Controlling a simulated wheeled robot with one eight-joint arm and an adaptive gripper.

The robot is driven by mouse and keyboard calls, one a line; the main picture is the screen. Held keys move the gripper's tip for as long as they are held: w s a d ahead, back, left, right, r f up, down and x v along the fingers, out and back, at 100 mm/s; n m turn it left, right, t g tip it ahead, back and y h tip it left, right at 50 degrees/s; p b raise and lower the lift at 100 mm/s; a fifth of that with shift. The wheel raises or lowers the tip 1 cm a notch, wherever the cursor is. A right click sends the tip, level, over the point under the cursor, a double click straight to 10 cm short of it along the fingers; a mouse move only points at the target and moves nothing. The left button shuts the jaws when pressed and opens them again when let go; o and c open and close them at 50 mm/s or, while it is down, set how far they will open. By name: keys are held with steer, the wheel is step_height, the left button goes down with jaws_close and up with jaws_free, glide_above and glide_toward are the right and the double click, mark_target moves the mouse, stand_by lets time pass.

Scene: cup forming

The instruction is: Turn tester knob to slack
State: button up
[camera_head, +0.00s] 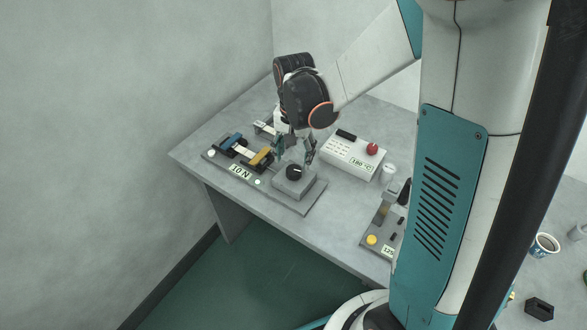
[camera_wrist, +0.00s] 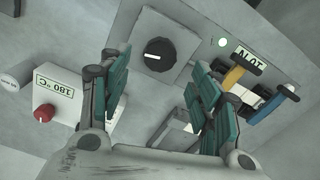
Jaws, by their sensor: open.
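The tester knob (camera_head: 294,171) is a black round dial on a grey block (camera_head: 290,186) at the front right of the tester base plate. In the wrist view the knob (camera_wrist: 159,54) shows a white pointer line, lying nearly level across it. My gripper (camera_head: 294,155) hangs just above and behind the knob, pointing down. In the wrist view its teal-padded fingers (camera_wrist: 162,78) are wide apart with nothing between them, and the knob lies ahead between and beyond the tips. I cannot tell from the head view whether a finger touches the block.
Another station (camera_head: 380,228) is further right, partly hidden by my body.

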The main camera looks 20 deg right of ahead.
mark_target(294, 169)
step_height(294, 169, down, 5)
steer(key=shift+f+b, duration=0.15)
steer(key=shift+b, duration=0.6)
steer(key=c, duration=1)
